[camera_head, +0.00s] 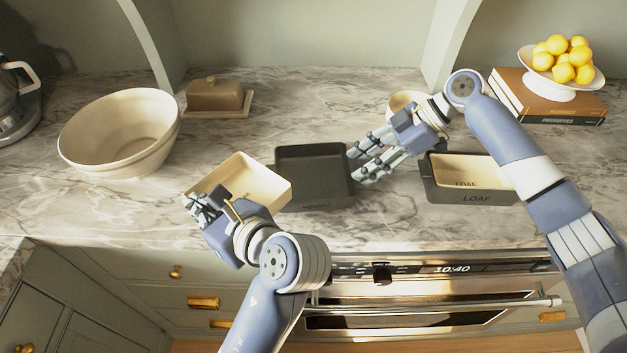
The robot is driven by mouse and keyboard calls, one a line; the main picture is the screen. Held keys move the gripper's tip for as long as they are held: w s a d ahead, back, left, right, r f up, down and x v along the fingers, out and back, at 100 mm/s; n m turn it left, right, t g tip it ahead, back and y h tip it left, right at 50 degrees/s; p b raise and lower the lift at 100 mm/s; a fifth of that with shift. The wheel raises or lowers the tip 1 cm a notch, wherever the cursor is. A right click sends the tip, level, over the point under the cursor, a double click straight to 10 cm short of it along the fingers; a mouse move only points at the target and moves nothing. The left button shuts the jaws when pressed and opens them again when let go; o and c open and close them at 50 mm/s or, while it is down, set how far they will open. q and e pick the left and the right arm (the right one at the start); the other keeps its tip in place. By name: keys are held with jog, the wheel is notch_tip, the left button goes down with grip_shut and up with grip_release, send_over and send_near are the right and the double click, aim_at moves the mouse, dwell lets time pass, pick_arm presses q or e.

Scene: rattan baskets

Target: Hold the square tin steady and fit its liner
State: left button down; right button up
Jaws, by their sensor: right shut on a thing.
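The dark square tin (314,160) sits on the marble counter in the middle, open side up and empty. My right gripper (360,163) is shut on its right wall. The cream square liner (262,182) is just left of the tin, turned at an angle, its right corner overlapping the tin's left edge in the picture. My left gripper (196,206) is at the liner's left side. Its fingers are partly hidden by its own hand, so I cannot tell how they grip. Whether the liner is off the counter is unclear.
A dark loaf tin (475,197) with a cream liner stands to the right. A large cream bowl (120,135), a butter dish (216,95) and a small bowl (398,103) stand around. Books (535,103) hold a dish of lemons (562,60). The counter's front edge is close.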

dwell(0.4)
pick_arm(q)
jog(key=w+d+m+t+h, duration=0.1)
jog(key=w, duration=0.1)
jog(key=w+d+r+m+t+h, duration=0.1)
jog(key=w+d+m, duration=0.1)
jog(key=w, duration=0.1)
jog(key=w+d+r+m+t+h, duration=0.1)
jog(key=w+d+h, duration=0.1)
jog(key=w, duration=0.1)
jog(key=shift+w, duration=0.25)
jog(key=w+d+r+m+t+h, duration=0.2)
jog(key=w+d+r+m+h, duration=0.1)
jog(key=w+d+m+h, duration=0.2)
jog(key=shift+w+d+r, duration=0.3)
jog(key=shift+w+d, duration=0.4)
jog(key=shift+d, duration=0.25)
jog(key=shift+f, duration=2.95)
jog(key=shift+f, duration=0.95)
jog(key=c, duration=1.7)
grip_release()
jog(key=shift+r, duration=0.15)
